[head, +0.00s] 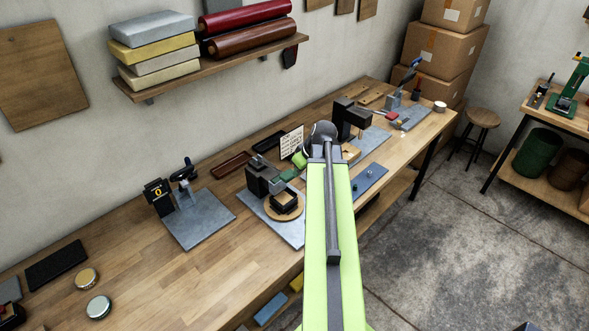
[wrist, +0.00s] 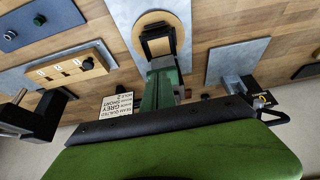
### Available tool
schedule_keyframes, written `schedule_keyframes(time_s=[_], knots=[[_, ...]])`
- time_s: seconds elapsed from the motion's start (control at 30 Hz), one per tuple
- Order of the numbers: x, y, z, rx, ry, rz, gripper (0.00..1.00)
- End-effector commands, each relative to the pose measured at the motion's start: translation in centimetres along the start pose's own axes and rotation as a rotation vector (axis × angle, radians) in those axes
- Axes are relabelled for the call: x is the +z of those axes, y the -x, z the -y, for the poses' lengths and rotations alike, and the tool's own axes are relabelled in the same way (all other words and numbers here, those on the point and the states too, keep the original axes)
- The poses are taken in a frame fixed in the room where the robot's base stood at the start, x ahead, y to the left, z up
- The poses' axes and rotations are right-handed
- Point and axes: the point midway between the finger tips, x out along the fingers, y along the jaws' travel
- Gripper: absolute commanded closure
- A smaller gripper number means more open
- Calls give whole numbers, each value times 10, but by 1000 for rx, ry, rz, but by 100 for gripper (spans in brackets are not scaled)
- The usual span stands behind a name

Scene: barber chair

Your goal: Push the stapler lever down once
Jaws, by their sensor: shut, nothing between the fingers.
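The likely stapler (head: 257,178) is a dark grey block-shaped machine on a grey base plate (head: 288,232), left of my arm in the head view. A round wooden disc (head: 272,208) in front of it carries a black square piece with a tan top (head: 284,200). My green gripper (head: 279,181) is shut and empty, its tip at or just above the machine's right side. In the wrist view my gripper (wrist: 165,72) points at the machine, with the disc (wrist: 184,14) beyond. A separate lever is not distinct. I cannot tell whether the tip touches.
A grey plate with a black-levered device (head: 190,190) stands to the left. A black press (head: 343,122) and a flat blue-grey plate (head: 369,180) are to the right. A small sign (head: 291,142) stands behind. The bench front left (head: 190,285) is mostly bare.

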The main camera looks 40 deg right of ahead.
Motion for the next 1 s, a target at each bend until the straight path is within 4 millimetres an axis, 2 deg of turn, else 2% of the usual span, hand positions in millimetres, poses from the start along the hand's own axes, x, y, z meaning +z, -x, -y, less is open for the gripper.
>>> schedule_keyframes(time_s=[0.03,0.1,0.27,1.0], knots=[[-3,26,0,1,-3,0,100],[-2,42,0,1,-2,-1,100],[2,65,-1,1,-2,-1,100],[4,65,0,0,1,-2,100]])
